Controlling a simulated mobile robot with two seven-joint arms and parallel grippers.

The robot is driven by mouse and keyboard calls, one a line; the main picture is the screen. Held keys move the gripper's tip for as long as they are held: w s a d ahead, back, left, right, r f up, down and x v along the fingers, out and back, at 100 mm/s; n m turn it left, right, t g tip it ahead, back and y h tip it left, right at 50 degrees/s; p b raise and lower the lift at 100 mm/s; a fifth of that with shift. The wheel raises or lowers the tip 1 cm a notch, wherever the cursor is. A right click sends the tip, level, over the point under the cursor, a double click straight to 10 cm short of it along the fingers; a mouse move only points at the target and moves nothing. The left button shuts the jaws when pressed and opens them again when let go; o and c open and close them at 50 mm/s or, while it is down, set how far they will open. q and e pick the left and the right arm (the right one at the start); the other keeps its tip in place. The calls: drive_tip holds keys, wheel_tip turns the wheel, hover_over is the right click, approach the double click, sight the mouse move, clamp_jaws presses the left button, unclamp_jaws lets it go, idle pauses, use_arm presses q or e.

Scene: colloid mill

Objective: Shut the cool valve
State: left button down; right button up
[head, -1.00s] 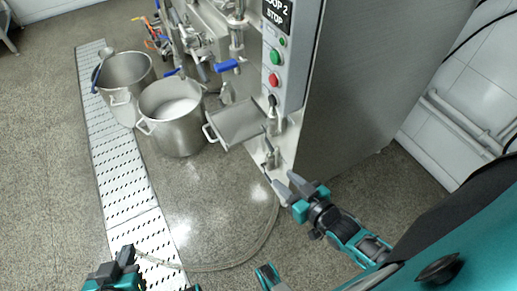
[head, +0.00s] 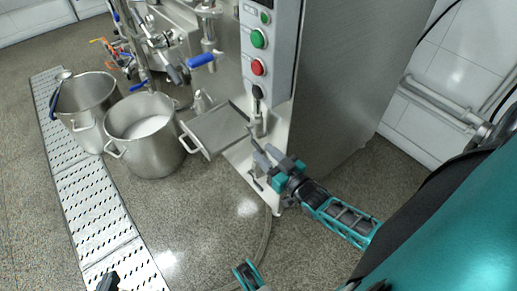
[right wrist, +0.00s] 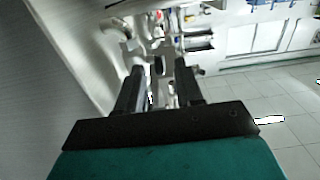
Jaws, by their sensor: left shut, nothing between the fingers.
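I cannot read any label that marks the cool valve. A blue-handled valve (head: 201,61) sits on the machine's front pipework, with another blue lever (head: 139,86) lower to its left. A small metal fitting with a lever (head: 256,172) stands at the cabinet's lower front corner. My right gripper (head: 266,154) is beside this fitting, its fingers pointing towards it; contact is unclear. In the right wrist view the fingers (right wrist: 160,88) are apart, with blurred metal parts beyond them. My left gripper (head: 108,282) is shut and empty at the bottom edge, mostly cut off.
The control panel (head: 258,45) has green and red buttons. Two steel pots (head: 147,150) stand left of a metal shelf (head: 214,130). A perforated floor strip (head: 85,190) runs along the left. A hose (head: 267,235) lies on the floor. Floor in front is mostly clear.

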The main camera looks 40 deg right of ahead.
sight(263, 152)
drive_tip(key=shift+w+a+b, duration=0.15)
drive_tip(key=shift+w+b, duration=0.15)
drive_tip(key=shift+w, duration=1.4)
clamp_jaws()
